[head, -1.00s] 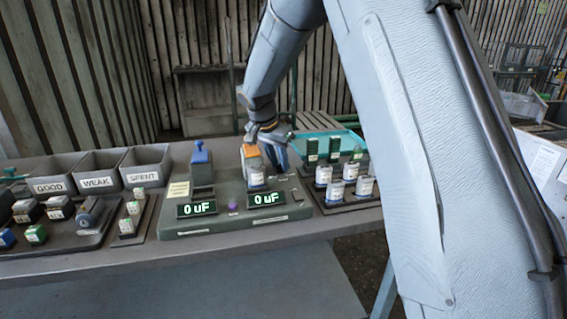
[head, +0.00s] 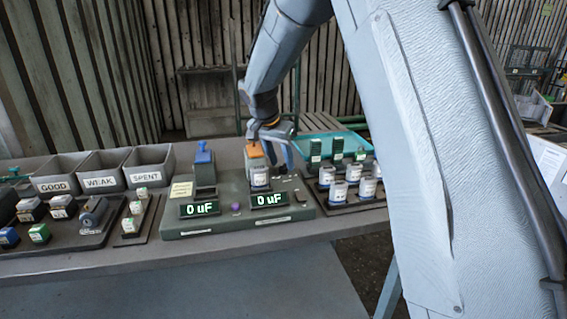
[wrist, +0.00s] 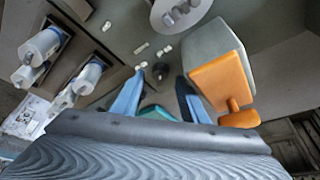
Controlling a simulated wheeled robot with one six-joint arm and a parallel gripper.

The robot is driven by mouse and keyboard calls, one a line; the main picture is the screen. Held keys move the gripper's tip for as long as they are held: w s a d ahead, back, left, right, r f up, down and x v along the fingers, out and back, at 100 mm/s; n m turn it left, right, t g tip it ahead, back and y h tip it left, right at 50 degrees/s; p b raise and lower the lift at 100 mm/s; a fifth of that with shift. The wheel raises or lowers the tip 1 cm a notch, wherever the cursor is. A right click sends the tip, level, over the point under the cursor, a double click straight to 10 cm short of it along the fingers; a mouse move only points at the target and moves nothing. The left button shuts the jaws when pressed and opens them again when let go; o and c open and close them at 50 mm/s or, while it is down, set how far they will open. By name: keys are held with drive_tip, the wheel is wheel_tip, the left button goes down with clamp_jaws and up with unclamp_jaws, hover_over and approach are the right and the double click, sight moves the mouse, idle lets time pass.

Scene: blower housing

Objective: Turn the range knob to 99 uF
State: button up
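The grey tester (head: 240,221) stands on the bench with two displays, left (head: 199,209) and right (head: 269,199), both reading 0 uF. A small dark round knob (wrist: 160,70) shows in the wrist view on the tester's top; I take it to be the range knob. My gripper (wrist: 157,92) is open, its two blue fingers on either side of the knob in the picture, apart from it. I cannot tell the height gap. In the head view my gripper (head: 283,158) is beside the orange-topped clamp (head: 254,151); the knob's setting is not readable.
The orange clamp lever (wrist: 222,82) is close right of my fingers. A capacitor (wrist: 182,12) stands in front of that clamp. A blue-topped clamp (head: 203,160) is on the tester's left. White capacitors (head: 338,190) stand in a rack at right; labelled bins (head: 100,182) are at left.

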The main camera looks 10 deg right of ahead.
drive_tip(key=b+v, duration=0.1)
drive_tip(key=v, duration=0.5)
drive_tip(key=shift+r, duration=0.3)
drive_tip(key=shift+s, duration=0.15)
